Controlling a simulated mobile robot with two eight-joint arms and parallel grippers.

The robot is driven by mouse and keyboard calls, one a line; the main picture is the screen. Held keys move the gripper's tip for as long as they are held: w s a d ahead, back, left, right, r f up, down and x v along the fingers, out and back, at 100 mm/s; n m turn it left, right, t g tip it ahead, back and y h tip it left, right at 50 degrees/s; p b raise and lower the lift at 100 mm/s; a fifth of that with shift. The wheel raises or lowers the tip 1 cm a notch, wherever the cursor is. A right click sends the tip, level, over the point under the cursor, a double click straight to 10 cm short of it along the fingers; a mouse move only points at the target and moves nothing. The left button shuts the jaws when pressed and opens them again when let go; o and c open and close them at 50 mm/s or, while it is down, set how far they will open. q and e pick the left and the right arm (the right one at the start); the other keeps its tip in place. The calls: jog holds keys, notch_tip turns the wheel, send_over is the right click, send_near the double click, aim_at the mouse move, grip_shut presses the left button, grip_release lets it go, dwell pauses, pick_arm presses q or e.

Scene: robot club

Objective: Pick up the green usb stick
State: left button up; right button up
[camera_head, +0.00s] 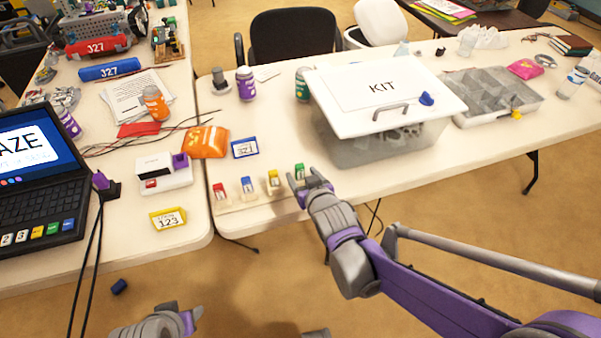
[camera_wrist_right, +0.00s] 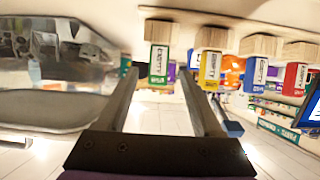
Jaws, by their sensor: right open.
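The green usb stick (camera_head: 299,170) stands at the right end of a row of small usb sticks near the front edge of the white table. In the right wrist view the green usb stick (camera_wrist_right: 158,66) has a green body and a wooden block at one end. My right gripper (camera_head: 305,179) is open just in front of it in the head view. In the right wrist view, the right gripper's fingers (camera_wrist_right: 158,77) appear on either side of the green stick, with gaps showing. My left gripper (camera_head: 182,314) is partly in view at the bottom left, away from the table; its jaws are unclear.
Yellow (camera_head: 273,178), blue (camera_head: 247,185) and red (camera_head: 219,191) usb sticks stand to the left of the green one. A large clear KIT box (camera_head: 370,148) with a white lid is close behind on the right. A blue-framed card (camera_head: 245,148) lies behind the row.

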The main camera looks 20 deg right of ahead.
aim_at(297, 165)
jog(key=b+x, duration=0.1)
jog(key=x, duration=0.6)
jog(key=shift+d+r, duration=0.1)
jog(key=shift+d, duration=0.05)
grip_shut()
